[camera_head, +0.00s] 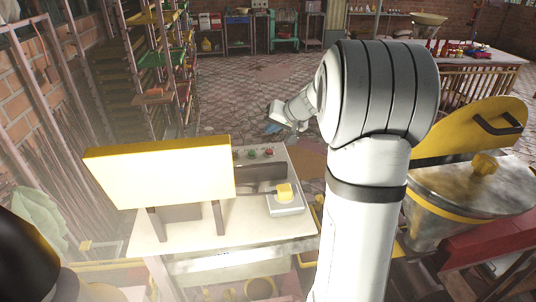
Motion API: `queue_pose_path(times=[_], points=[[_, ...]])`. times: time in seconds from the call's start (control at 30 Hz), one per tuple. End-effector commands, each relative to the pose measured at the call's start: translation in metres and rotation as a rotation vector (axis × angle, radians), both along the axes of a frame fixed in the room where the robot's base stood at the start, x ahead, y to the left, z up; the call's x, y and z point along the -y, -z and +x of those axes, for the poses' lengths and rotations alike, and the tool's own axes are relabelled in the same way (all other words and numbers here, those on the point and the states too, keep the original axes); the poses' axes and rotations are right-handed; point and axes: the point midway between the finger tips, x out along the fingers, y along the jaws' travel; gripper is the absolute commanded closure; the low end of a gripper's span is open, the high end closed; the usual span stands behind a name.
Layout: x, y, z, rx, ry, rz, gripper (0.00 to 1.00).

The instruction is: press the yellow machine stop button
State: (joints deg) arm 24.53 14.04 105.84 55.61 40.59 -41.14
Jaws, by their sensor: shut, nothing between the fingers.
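A yellow button (284,192) sits on a small pale grey box (287,207) at the right side of the white machine table (190,236). Its top is uncovered. My gripper (275,125) is small in the picture, beyond the table's far edge and above the button in the image. It is shut and holds nothing; its fingertips are hard to make out. It looks apart from the button. My large white arm fills the middle right of the view.
A yellow panel (160,172) stands on the table left of the button. A metal drum (465,195) with a raised yellow lid (470,130) is at right. Racks (150,60) stand at left.

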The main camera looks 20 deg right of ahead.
Motion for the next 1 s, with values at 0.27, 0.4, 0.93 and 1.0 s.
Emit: queue_pose_path(times=[0.27, 0.4, 0.93, 1.0], points=[[0.0, 0.042, 0.0, 0.002, -0.001, 0.0, 1.0], [-0.001, 0.048, 0.0, 0.001, -0.001, 0.0, 1.0], [-0.001, 0.046, 0.0, 0.0, -0.002, 0.0, 1.0], [-0.001, 0.046, 0.0, 0.0, -0.002, 0.0, 1.0]])
